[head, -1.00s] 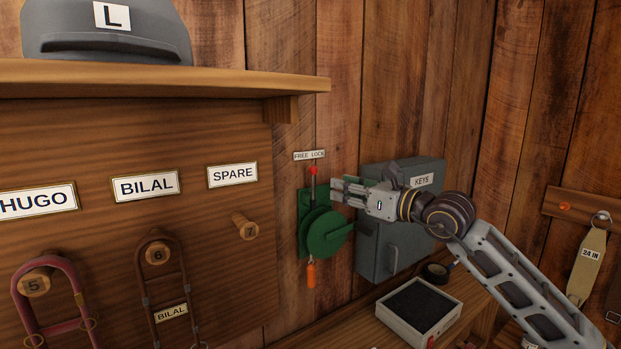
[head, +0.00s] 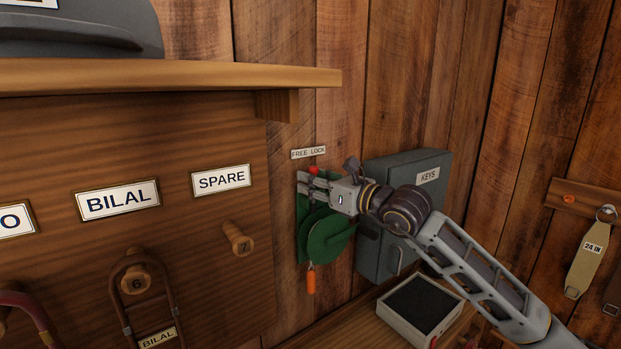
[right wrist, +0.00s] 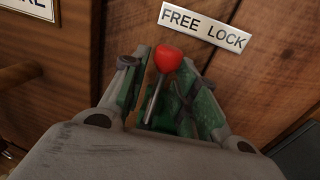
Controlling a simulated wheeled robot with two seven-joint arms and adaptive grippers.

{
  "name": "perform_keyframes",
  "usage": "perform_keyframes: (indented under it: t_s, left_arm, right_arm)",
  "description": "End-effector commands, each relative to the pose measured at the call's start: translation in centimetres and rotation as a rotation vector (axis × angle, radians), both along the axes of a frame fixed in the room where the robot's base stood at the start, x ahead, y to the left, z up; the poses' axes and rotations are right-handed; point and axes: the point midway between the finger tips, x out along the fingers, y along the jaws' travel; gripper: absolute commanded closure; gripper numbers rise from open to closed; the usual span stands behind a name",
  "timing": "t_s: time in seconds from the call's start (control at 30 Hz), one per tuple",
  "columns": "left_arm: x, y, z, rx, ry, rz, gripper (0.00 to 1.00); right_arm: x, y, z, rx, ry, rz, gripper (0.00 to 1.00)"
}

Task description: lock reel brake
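The green reel (head: 328,240) is on the plank wall, with an orange piece (head: 311,283) hanging below it. Its brake lever has a red knob (head: 314,170), which also shows in the right wrist view (right wrist: 168,58) below the FREE end of the FREE LOCK label (right wrist: 203,28). My right gripper (head: 308,184) is at the lever. In the right wrist view its two fingers (right wrist: 160,82) stand apart, one on each side of the thin lever rod, with visible gaps. The fingers hide part of the reel's bracket. My left gripper is not in view.
A grey KEYS box (head: 408,213) is on the wall just right of the reel, behind my right arm. A wooden shelf (head: 170,77) and a peg board (head: 200,280) are at the left. An open tray (head: 420,307) lies on the bench below.

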Motion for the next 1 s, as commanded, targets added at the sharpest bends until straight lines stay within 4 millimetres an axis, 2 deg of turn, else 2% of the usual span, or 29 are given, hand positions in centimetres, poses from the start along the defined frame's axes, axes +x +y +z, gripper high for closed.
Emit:
perform_keyframes:
  t_s: [0.27,0.5,0.53,1.0]
  left_arm:
    - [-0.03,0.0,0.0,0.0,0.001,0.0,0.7]
    - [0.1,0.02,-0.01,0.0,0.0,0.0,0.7]
    - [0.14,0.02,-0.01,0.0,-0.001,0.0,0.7]
    - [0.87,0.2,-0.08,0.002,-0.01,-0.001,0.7]
  right_arm:
    - [-0.02,0.06,-0.05,0.0,0.0,0.0,0.71]
    - [-0.02,0.04,-0.05,0.0,0.0,0.0,0.99]
    - [-0.02,0.04,-0.05,0.0,0.0,0.0,1.0]
    - [0.44,0.03,-0.05,0.01,0.007,-0.001,1.0]
